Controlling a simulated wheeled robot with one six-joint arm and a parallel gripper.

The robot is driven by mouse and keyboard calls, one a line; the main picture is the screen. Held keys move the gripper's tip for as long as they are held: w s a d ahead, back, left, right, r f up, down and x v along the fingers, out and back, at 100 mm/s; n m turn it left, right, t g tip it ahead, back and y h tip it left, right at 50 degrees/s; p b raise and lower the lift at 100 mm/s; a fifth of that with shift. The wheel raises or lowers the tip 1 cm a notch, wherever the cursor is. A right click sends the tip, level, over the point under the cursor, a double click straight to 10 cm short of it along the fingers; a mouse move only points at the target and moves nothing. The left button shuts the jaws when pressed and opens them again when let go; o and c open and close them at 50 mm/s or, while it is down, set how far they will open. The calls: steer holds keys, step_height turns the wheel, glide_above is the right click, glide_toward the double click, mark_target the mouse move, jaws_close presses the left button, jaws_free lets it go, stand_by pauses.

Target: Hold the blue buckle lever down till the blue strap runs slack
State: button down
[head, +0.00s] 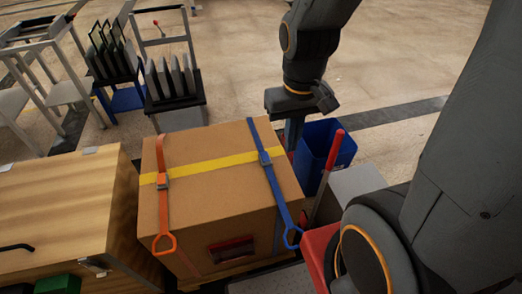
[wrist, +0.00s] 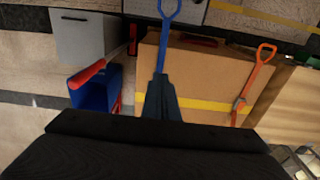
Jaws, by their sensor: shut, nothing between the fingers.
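A large cardboard box (head: 215,205) carries a blue strap (head: 275,187) over its right side, with a blue buckle (head: 264,158) on top and a blue pull loop (head: 292,237) at the front. In the head view the strap lies along the box top. My gripper (head: 292,146) is shut and empty, pointing down by the box's right edge, to the right of the buckle. In the wrist view my gripper (wrist: 161,80) overlaps the blue strap (wrist: 164,42); the buckle is hidden there. I cannot tell whether the fingers touch anything.
An orange strap (head: 163,205) and yellow tape (head: 205,166) cross the same box. A blue bin (head: 325,150) and a red-handled tool (head: 333,150) stand close on the right. A wooden crate (head: 65,205) stands left. Racks of dark panels (head: 172,78) stand behind.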

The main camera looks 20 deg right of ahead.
steer(key=shift+w, duration=0.1)
steer(key=n+b, duration=0.5)
steer(key=n, duration=1.3)
glide_above(266, 159)
step_height(266, 159, down, 8)
steer(key=shift+f+g, duration=0.2)
steer(key=shift+g, duration=0.1)
steer(key=shift+d+f, duration=0.1)
step_height(266, 159, down, 14)
steer(key=shift+r+p, duration=0.1)
steer(key=shift+p, duration=0.65)
